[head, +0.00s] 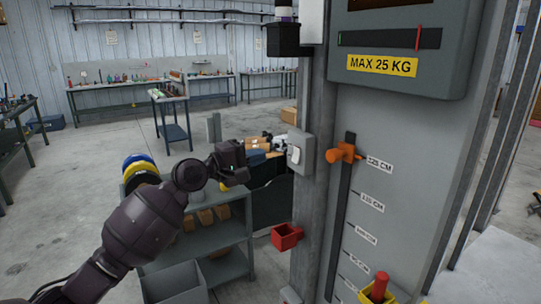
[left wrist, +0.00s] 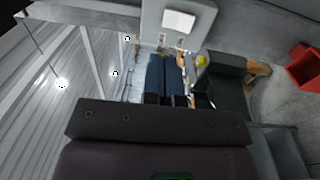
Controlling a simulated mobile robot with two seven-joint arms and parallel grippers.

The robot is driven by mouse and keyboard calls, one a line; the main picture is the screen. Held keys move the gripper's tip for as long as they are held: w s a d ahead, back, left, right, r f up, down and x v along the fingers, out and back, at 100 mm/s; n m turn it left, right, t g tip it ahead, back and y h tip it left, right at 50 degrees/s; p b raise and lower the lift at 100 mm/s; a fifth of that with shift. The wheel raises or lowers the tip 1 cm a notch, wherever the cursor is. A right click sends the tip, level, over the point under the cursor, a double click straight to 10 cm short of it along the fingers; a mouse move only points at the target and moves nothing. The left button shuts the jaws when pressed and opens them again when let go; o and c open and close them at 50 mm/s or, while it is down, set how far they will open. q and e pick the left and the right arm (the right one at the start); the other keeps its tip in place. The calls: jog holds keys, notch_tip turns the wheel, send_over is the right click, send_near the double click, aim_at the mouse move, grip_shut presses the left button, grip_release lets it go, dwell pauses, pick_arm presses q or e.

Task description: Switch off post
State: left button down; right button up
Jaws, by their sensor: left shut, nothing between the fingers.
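A grey switch box (head: 300,152) with a white rocker is fixed to the left side of the metal post (head: 317,110). In the left wrist view, the white rocker (left wrist: 179,21) shows at the top on its grey plate. My left gripper (head: 272,146) is just left of the box, pointing toward it. The left wrist view shows its dark fingers (left wrist: 162,62) together and empty, below the rocker in the picture. I cannot tell how wide the gap to the switch is, or which way the rocker is tipped. My right gripper is not in view.
An orange knob (head: 343,153) sits on the height slider to the right. A grey shelf (head: 225,240) with boxes stands under my left arm. Workbenches line the back wall.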

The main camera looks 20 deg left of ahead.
pick_arm(q)
jog(key=shift+r+v, duration=0.2)
jog(key=shift+v, duration=1)
jog(key=shift+r+v, duration=0.2)
jog(key=shift+v, duration=0.95)
